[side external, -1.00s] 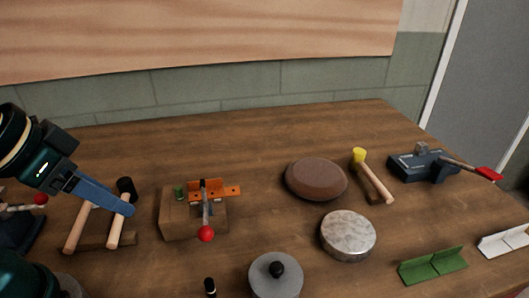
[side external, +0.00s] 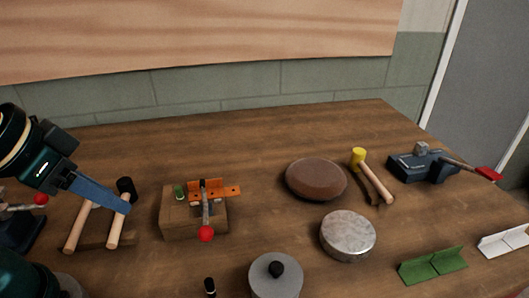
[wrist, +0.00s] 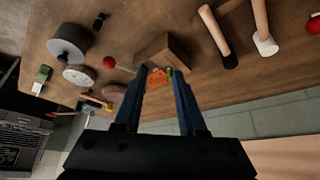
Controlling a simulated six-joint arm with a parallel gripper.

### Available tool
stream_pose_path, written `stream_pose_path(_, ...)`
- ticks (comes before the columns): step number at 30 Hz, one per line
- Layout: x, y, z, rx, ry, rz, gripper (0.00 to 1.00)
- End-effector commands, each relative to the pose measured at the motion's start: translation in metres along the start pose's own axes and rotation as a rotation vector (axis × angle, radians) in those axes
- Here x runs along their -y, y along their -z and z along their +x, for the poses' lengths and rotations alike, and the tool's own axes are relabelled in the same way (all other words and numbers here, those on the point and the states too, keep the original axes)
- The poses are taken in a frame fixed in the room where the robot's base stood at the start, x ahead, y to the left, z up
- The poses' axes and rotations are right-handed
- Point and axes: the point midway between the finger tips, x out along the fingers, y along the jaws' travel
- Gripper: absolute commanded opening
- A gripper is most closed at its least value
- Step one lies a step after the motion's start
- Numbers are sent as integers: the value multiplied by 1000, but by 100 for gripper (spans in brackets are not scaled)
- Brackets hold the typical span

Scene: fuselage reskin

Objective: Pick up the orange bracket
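The orange bracket (side external: 230,191) lies on top of a wooden block (side external: 179,222), with a toggle clamp with a red ball handle (side external: 205,233) in front of it and over part of it. In the wrist view the bracket (wrist: 157,79) shows between and beyond my fingers, partly hidden by them. My gripper (side external: 127,208) is left of the block in the side view, apart from the bracket. In the wrist view its two fingers (wrist: 160,78) are spread with nothing held between them.
Wooden-handled hammers (side external: 115,228) lie below my gripper, left of the block. A brown oval pad (side external: 316,179), a metal disc (side external: 348,234), a grey knobbed weight (side external: 275,276), a yellow-headed mallet (side external: 374,178) and a green bracket (side external: 432,266) lie to the right. The back of the table is clear.

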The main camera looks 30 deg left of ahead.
Motion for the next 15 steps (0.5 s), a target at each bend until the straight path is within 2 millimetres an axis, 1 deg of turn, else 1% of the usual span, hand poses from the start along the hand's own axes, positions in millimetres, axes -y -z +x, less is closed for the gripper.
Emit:
stream_pose_path(5,0,7,-11,-5,0,0,40)
stream_pose_path(13,0,26,-46,-5,0,0,40)
stream_pose_path(15,15,40,-40,-52,61,-27,40)
